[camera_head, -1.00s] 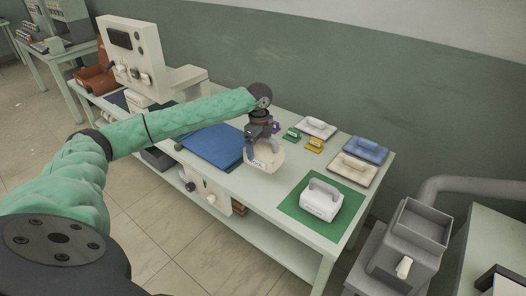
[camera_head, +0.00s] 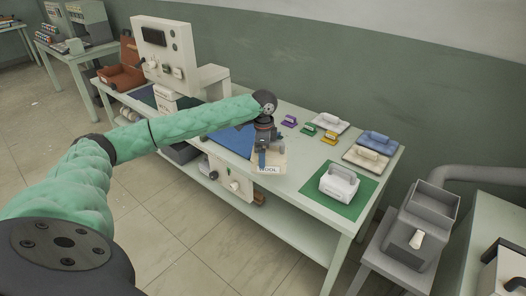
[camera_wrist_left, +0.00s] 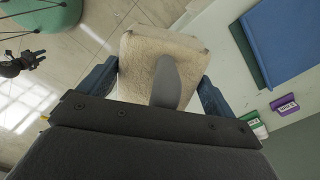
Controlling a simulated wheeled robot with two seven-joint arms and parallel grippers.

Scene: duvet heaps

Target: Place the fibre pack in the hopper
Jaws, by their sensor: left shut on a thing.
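The grey hopper (camera_head: 436,204), open at the top, stands at the right beyond the bench's end. My right gripper is not in view.
A white handled box (camera_head: 339,182) sits on a green mat (camera_head: 350,208) between the pack and the hopper. Blue (camera_head: 376,140) and cream (camera_head: 366,158) handled pads and small coloured tags (camera_head: 329,138) lie behind. A tall beige machine (camera_head: 165,50) stands left. A pipe (camera_head: 485,173) runs behind the hopper.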

